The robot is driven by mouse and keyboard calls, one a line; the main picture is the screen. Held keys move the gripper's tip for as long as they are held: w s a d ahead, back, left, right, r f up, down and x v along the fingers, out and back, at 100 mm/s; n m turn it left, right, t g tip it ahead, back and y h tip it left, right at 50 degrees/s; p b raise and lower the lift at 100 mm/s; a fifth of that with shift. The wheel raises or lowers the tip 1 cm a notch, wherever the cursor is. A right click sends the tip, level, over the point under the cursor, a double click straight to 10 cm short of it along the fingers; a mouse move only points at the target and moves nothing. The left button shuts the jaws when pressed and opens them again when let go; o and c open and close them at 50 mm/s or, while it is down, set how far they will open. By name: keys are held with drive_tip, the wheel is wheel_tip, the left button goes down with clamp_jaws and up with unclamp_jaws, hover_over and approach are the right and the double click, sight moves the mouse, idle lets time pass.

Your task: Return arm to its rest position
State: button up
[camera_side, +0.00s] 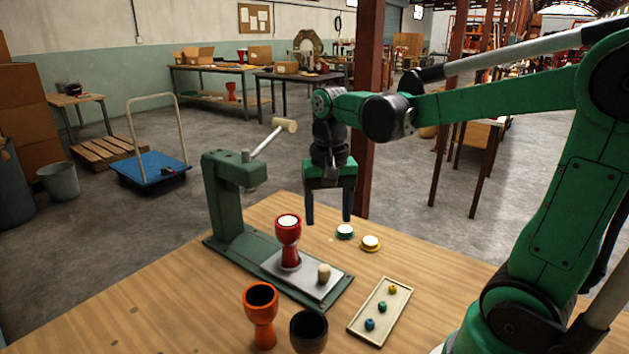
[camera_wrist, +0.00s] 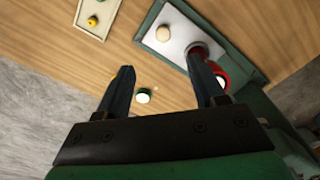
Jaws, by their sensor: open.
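My gripper (camera_side: 328,215) hangs fingers-down above the far side of the wooden table, clear of the tabletop. Its two dark fingers are apart and nothing is between them; they also show in the wrist view (camera_wrist: 165,82). A red goblet drum (camera_side: 288,236) with a white top stands upright on the grey plate of a green press (camera_side: 230,200), left of my gripper. An orange goblet (camera_side: 261,310) and a dark goblet (camera_side: 309,331), both with open tops, stand at the front. A green-rimmed white disc (camera_side: 345,231) and a yellow-rimmed white disc (camera_side: 370,243) lie on the table.
A pale peg (camera_side: 324,274) stands on the press plate. A shallow tray (camera_side: 372,331) holds a yellow, a green and a blue small piece. The press lever (camera_side: 272,137) reaches up to the right, near my gripper's left side. The right part of the table has bare wood.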

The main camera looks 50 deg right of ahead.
drive_tip(key=shift+r, duration=0.2)
drive_tip(key=s+a+f+n+t, duration=0.1)
drive_tip(key=a+n+t, duration=0.6)
drive_tip(key=n, duration=0.2)
drive_tip(key=shift+s, duration=0.15)
